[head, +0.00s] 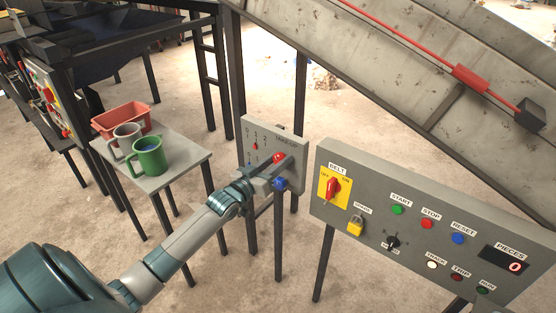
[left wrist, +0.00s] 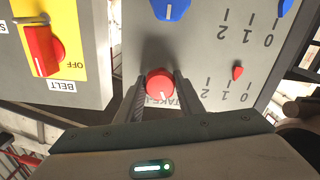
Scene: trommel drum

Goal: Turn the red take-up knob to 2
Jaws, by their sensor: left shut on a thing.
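The red take-up knob (head: 279,158) is on the small grey panel (head: 290,143) in the middle of the head view. In the left wrist view the knob (left wrist: 160,82) sits between my two fingers, with a pale mark on its face. My left gripper (left wrist: 160,95) is shut on this knob, and its palm is close to the panel. The label under it is partly hidden. A small red pointer (left wrist: 238,72) stands by a 0-1-2 scale, which appears upside down there. I cannot tell its exact reading. My right gripper is not in view.
A blue knob (head: 281,183) sits just below the red one. The larger control panel (head: 322,205) stands close on the right, with a red belt switch (head: 333,188). A side table (head: 190,160) with a green mug (head: 149,156) and a red bin (head: 121,118) stands left.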

